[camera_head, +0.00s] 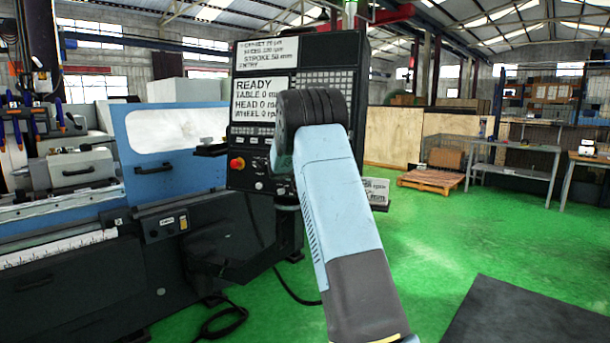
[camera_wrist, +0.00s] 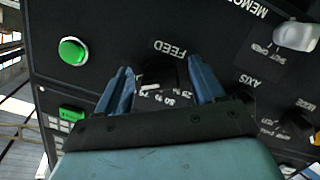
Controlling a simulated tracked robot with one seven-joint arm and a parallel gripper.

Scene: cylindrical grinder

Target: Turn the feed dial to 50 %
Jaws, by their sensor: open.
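The feed dial (camera_wrist: 154,73) is a dark knob on the black control panel, below the upside-down FEED label (camera_wrist: 170,47) in the wrist view. A small white mark shows on the dial. Percent figures, including 50 %, are printed around its lower side; the lower part of the scale is partly hidden by my gripper, and I cannot tell which figure the mark meets. My gripper (camera_wrist: 160,68) is open, with one blue finger on each side of the dial. I cannot tell whether the fingers touch it. In the head view my arm hides the gripper and the dial.

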